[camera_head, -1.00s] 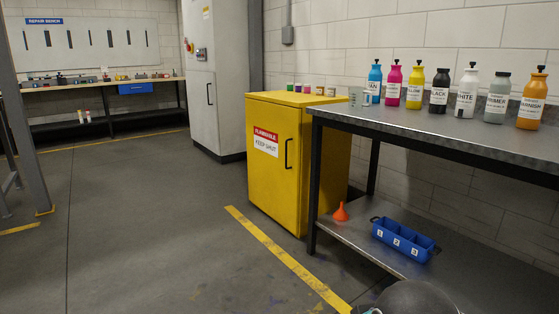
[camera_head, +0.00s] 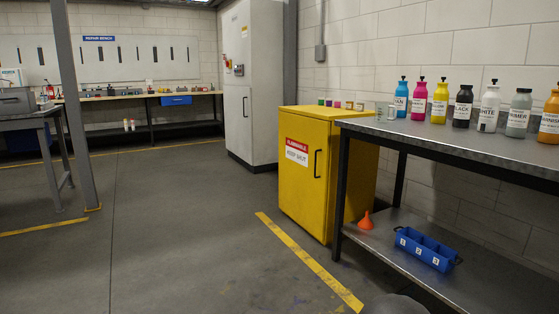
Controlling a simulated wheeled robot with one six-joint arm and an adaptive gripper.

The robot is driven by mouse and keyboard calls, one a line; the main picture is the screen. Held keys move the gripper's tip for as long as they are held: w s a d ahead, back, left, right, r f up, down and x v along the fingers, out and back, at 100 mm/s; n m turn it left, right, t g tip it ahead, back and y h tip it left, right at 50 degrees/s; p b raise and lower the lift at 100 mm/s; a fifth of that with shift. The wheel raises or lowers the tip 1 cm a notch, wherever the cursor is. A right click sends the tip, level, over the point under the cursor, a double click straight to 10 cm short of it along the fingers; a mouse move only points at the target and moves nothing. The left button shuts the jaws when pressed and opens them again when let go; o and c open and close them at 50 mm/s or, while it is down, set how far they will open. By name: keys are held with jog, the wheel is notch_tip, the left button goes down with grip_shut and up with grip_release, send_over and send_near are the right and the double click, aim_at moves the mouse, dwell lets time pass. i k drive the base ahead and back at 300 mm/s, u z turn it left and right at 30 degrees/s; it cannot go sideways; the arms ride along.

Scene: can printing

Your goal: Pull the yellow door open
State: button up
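A red and white label (camera_head: 297,152) reading "FLAMMABLE KEEP SHUT" is on the door's upper left. A black vertical handle (camera_head: 317,164) is on the door's right side. My gripper is not in view.
The steel bench (camera_head: 440,146) right of the cabinet holds several labelled bottles. Its lower shelf (camera_head: 405,250) holds an orange funnel (camera_head: 366,221) and a blue tray (camera_head: 426,248). A yellow floor line (camera_head: 310,262) runs before the cabinet. The floor left is clear.

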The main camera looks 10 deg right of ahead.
aim_at(304, 141)
jog(key=u, duration=0.55)
jog(key=i, duration=1.75)
jog(key=z, duration=0.3)
jog(key=i, duration=1.05)
jog(key=z, duration=1.5)
jog(key=i, duration=0.55)
jog(key=z, duration=0.45)
